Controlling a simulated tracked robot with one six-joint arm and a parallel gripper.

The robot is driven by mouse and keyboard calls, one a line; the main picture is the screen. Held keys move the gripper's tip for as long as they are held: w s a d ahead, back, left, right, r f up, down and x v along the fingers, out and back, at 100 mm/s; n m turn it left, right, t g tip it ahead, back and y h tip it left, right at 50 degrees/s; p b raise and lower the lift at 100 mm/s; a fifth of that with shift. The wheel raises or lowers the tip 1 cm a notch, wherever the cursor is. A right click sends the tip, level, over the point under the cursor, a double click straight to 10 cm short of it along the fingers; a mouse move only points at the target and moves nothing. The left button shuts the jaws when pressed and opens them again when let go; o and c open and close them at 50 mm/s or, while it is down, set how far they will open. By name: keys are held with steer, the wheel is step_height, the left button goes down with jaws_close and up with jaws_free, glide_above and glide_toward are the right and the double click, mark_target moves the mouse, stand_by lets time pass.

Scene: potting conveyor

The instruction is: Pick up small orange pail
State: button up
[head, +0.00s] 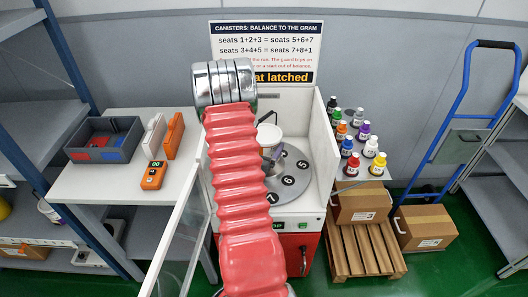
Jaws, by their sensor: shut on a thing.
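I see no small orange pail in the head view; my red ribbed arm covers the middle of the scene and could hide it. My gripper is not visible, as the arm runs up to a silver joint with nothing of the jaws showing. A pale cup-like vessel (269,131) with a thin dark loop above it shows just right of my arm. It is over a grey round plate with numbered seats (292,165) inside a white-walled machine (318,150), partly hidden by my arm.
A white table (120,192) at left holds a dark divided bin (104,151) and an orange handheld device (153,176). Several small bottles (349,163) stand on a shelf at right. Cardboard boxes (362,205), a pallet (365,250) and a blue hand truck (457,105) are farther right.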

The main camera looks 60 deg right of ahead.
mark_target(264, 136)
steer(key=shift+r, duration=2)
steer(key=shift+w+r, duration=0.1)
